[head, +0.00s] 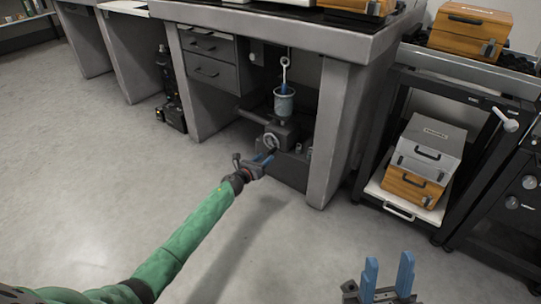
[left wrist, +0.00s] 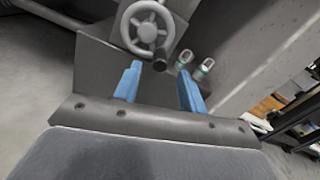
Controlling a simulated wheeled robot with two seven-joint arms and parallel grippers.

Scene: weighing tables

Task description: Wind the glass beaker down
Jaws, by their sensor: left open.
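The glass beaker (head: 284,104) stands on a grey stand (head: 283,130) under the weighing table, with a blue piece hanging from a hooked rod (head: 285,68) at its mouth. A pale spoked handwheel (head: 270,141) is on the front of the stand. My left gripper (head: 266,157) is open just in front of the wheel. In the left wrist view the handwheel (left wrist: 150,28) shows large, and its dark crank knob (left wrist: 160,65) appears between the blue fingers (left wrist: 160,88); I cannot tell whether they touch it. My right gripper (head: 388,275) is open and empty at the lower right.
Thick grey table legs (head: 336,130) flank the stand, with drawers (head: 208,58) on its left. A black rack (head: 400,130) on the right holds a grey case (head: 428,145) and an orange case (head: 410,186). Two small bottles (left wrist: 205,66) stand right of the wheel. The floor in front is clear.

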